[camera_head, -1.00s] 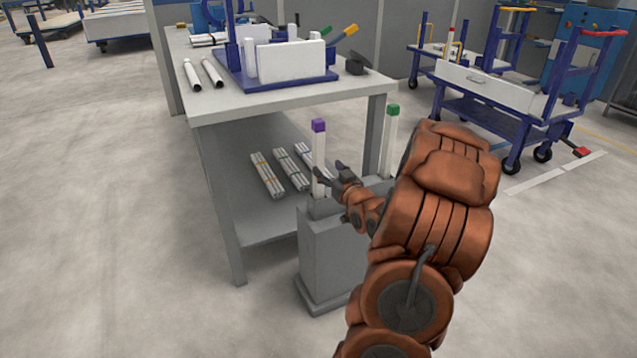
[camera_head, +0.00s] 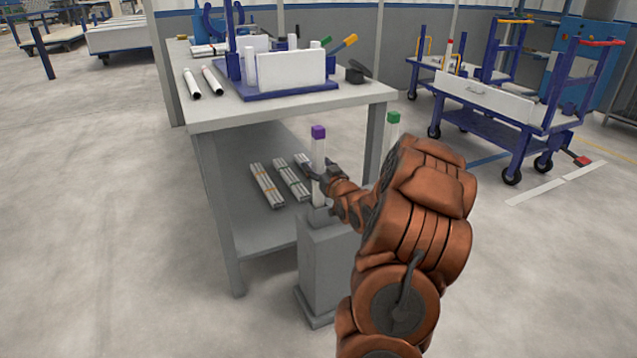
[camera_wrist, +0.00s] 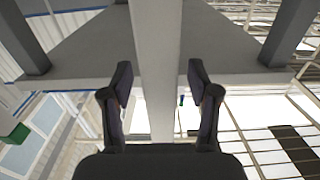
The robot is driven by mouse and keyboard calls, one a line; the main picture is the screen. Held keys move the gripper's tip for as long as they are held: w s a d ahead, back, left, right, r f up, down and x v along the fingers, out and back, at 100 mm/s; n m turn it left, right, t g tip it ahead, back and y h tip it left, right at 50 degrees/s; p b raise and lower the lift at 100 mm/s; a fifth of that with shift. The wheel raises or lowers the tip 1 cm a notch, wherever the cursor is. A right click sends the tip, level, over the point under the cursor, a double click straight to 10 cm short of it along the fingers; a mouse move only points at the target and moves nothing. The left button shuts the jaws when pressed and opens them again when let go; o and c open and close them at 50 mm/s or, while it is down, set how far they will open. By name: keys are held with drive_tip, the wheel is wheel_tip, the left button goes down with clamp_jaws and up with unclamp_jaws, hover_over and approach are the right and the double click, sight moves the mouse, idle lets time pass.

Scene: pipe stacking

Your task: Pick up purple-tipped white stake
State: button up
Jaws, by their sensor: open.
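The purple-tipped white stake (camera_head: 318,150) stands upright in a grey block stand (camera_head: 322,265), its purple cap on top. My gripper (camera_head: 318,172) is at the upper part of the stake, below the cap. In the wrist view the white stake (camera_wrist: 155,50) runs between the two dark fingers of my gripper (camera_wrist: 160,78), with a gap on each side. The fingers are open. The purple tip is not clear in the wrist view. A green-tipped white stake (camera_head: 391,135) stands to the right, partly hidden by my arm.
A grey workbench (camera_head: 220,113) stands just behind, with a blue-based fixture (camera_head: 290,89) and two pipes on top. Bundles of pipes (camera_head: 266,185) lie on its lower shelf. A blue cart (camera_head: 500,110) stands at the back right. The floor at left is clear.

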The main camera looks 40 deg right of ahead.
drive_tip(key=shift+c, duration=0.4)
clamp_jaws()
